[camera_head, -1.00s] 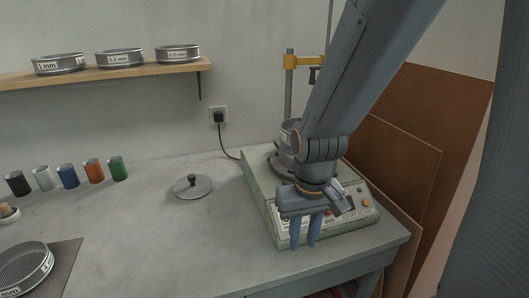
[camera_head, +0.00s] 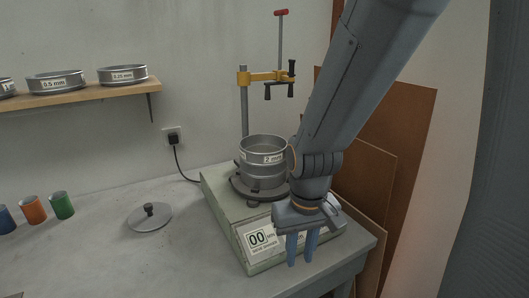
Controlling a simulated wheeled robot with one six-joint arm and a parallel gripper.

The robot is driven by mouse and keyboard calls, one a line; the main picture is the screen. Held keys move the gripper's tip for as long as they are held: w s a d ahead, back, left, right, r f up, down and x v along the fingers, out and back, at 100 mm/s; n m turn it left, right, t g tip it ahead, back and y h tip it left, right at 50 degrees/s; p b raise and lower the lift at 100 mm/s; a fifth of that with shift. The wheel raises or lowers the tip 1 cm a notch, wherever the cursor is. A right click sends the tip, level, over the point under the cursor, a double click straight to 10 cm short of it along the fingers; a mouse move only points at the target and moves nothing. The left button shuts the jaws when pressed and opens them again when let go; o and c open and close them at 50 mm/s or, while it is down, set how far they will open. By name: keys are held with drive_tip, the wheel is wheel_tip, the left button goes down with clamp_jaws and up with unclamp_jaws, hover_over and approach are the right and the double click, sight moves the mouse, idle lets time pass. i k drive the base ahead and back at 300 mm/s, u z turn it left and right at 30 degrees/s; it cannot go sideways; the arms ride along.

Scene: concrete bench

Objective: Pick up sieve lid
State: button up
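The sieve lid (camera_head: 150,218) is a round grey disc with a dark knob on top. It lies flat on the concrete bench, left of the shaker machine. My gripper (camera_head: 302,262) points down in front of the machine's control panel, well to the right of the lid and apart from it. Its two blue fingers are close together with a narrow gap between them, and nothing shows in the gap.
The shaker (camera_head: 222,208) carries a sieve marked 2 mm (camera_head: 263,158) and a rod with a yellow clamp (camera_head: 262,76). Coloured cups (camera_head: 33,210) stand at left. A shelf (camera_head: 70,97) holds sieves. A wall socket (camera_head: 173,137) has a cable. Bench around the lid is clear.

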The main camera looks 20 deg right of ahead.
sight(150, 216)
drive_tip(key=z, duration=0.05)
drive_tip(key=k, duration=0.45)
drive_tip(key=u, duration=0.8)
drive_tip(key=i, duration=1)
drive_tip(key=u, duration=0.1)
